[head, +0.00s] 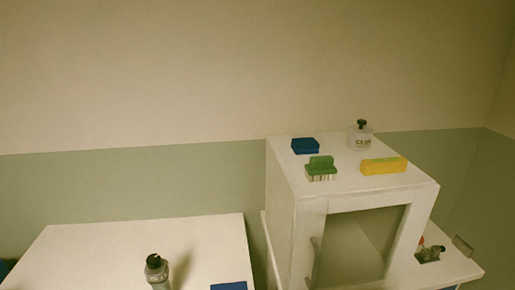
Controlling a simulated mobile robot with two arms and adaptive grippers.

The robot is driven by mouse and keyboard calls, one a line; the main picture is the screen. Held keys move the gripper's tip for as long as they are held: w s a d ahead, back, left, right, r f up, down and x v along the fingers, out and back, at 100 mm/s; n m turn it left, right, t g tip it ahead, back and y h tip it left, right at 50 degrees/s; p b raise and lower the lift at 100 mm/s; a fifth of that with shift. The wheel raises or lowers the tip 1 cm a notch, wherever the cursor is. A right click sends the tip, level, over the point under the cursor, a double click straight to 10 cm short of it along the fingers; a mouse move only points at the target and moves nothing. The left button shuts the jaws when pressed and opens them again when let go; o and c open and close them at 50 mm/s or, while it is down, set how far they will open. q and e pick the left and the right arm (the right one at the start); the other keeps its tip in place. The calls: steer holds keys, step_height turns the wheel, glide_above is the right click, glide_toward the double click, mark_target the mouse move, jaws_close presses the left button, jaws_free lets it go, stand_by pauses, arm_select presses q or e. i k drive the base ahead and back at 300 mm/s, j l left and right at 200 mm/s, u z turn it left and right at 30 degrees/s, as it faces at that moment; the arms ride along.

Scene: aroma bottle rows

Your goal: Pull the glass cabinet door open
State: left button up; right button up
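A white cabinet (282,200) stands at the right on a white surface. Its front has a white-framed glass door (362,245) that looks shut, with the inside showing dim and greyish through it. A pale vertical handle (315,262) runs along the left side of the glass, its lower end near the picture's bottom edge. The bottom of the cabinet front is cut off. Neither of my grippers shows in the head view.
On the cabinet top are a blue block (305,146), a green brush (320,168), a clear bottle (360,137) and a yellow block (384,166). A grey bottle (156,272) and blue item (229,286) are on the left white table (90,250). Small items (432,253) sit right of the cabinet.

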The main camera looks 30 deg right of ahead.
mark_target(310, 217)
steer(key=z, duration=1.6)
